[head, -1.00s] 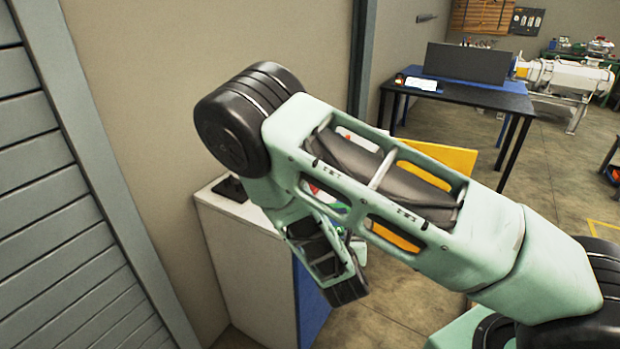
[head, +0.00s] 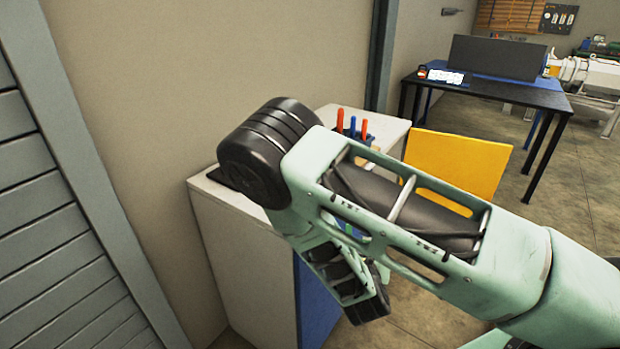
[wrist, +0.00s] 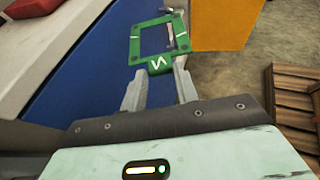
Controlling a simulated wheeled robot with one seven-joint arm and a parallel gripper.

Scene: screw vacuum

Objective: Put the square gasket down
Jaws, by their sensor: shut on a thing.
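The square gasket is a green square frame (wrist: 137,52) with an open middle and a white mark on its near tab. It shows in the wrist view, above the middle. My gripper (wrist: 163,76) is shut on the gasket's near tab, and the gasket sticks out ahead of the fingers. Behind it in that view is a blue cabinet face (wrist: 75,80), and the gasket looks held in the air before it. In the head view my arm covers most of the gripper area, and the gasket cannot be made out clearly there.
A white-topped cabinet (head: 245,265) stands by the wall, with red and blue handled tools (head: 352,125) at its back. A yellow panel (head: 457,160) is open beside it. A dark table (head: 500,92) stands farther back. The wrist view shows a wooden pallet (wrist: 290,95) at right.

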